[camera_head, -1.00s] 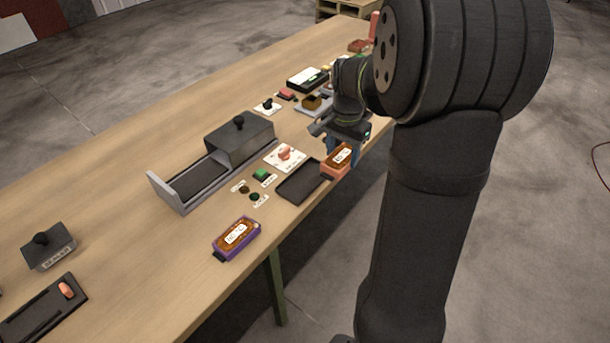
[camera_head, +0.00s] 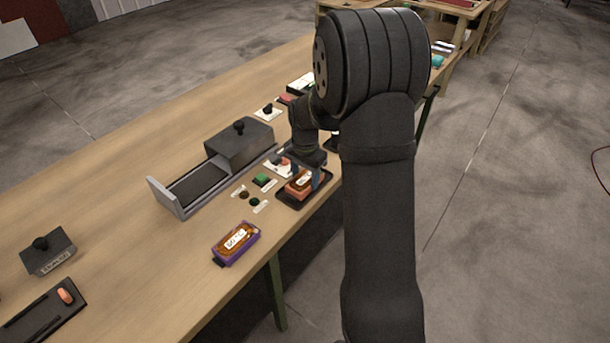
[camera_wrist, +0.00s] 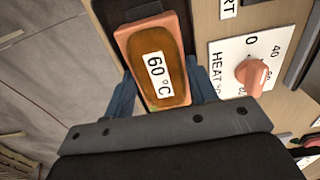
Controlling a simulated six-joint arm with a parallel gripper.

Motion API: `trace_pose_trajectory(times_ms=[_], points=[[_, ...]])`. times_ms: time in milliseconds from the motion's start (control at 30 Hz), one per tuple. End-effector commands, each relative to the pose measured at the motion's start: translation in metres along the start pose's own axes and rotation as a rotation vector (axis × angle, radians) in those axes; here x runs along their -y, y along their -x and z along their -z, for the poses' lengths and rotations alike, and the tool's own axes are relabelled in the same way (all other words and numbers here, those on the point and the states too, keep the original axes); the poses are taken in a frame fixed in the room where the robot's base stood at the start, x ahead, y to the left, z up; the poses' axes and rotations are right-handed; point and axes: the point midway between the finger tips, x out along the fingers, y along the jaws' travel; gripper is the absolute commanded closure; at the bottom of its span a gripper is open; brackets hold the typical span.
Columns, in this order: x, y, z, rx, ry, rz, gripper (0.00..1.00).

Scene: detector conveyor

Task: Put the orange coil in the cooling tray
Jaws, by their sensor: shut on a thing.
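The orange coil (camera_head: 300,186) has an orange frame, a brown middle and a white label; in the wrist view (camera_wrist: 157,68) the label reads "60 °C". My gripper (camera_head: 305,178) is shut on it, with a blue finger on each side. The black cooling tray (camera_head: 291,201) lies under the coil near the table's front edge, and part of it shows behind the coil in the wrist view (camera_wrist: 118,10). The coil is over or in the tray; I cannot tell whether it touches the tray floor.
A purple-framed coil (camera_head: 236,243) lies to the left of the tray. Green and dark buttons (camera_head: 262,180), a heat dial (camera_wrist: 252,75) and a grey box with a sliding drawer (camera_head: 215,165) are close by. The table's left part has bare wood.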

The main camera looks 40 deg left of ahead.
Motion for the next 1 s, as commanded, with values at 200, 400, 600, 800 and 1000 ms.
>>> trace_pose_trajectory(times_ms=[200, 400, 600, 800, 1000], points=[[0.000, -0.001, 0.000, 0.000, 0.000, 0.000, 0.82], [0.000, -0.003, 0.000, 0.000, 0.000, 0.000, 0.26], [0.000, 0.000, 0.000, 0.000, 0.000, 0.000, 0.26], [0.001, 0.029, 0.001, -0.003, 0.000, 0.004, 0.26], [0.000, 0.073, 0.001, -0.003, 0.000, 0.004, 0.26]])
